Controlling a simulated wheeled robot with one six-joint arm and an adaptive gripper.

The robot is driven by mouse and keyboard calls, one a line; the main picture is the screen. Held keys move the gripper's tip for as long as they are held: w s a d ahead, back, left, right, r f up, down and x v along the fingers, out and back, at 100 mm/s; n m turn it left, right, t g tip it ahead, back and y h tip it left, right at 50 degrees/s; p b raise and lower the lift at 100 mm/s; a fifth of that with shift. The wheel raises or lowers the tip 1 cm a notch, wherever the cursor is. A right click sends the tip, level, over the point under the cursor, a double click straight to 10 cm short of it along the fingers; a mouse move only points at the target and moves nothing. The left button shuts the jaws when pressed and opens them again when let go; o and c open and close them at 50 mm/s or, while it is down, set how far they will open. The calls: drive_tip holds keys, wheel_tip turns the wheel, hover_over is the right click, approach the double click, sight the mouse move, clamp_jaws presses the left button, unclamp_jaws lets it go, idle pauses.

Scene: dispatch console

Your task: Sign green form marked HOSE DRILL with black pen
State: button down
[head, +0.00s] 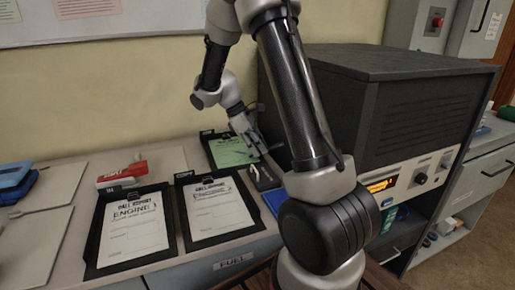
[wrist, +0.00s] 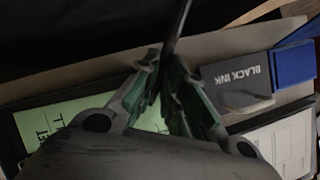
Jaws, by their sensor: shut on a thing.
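The green form (head: 228,149) lies on a black clipboard at the back of the counter; its heading is too small to read. Part of the green form (wrist: 62,125) shows at the left of the wrist view, upside down or turned and partly hidden by my gripper. My gripper (head: 256,152) is above the counter by the form's right side. In the wrist view my gripper (wrist: 163,75) is shut on a slim black pen (wrist: 179,32). A grey holder marked BLACK INK (wrist: 238,82) stands beside it; the dark holder (head: 263,178) also shows in the head view.
Two clipboards with white ENGINE forms (head: 134,228) (head: 214,212) lie in front. A red object (head: 124,172) sits behind the left one. Blue items (head: 14,182) are at far left. A blue item (wrist: 296,64) adjoins the ink holder. A large dark console (head: 400,105) stands right.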

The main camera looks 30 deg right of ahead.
drive_tip(key=shift+a, duration=0.45)
drive_tip(key=shift+a, duration=0.1)
drive_tip(key=shift+a, duration=0.45)
drive_tip(key=shift+a, duration=0.1)
drive_tip(key=shift+a, duration=0.3)
drive_tip(key=shift+w, duration=0.1)
wheel_tip(320, 180, up, 7)
idle(0.5)
idle(0.3)
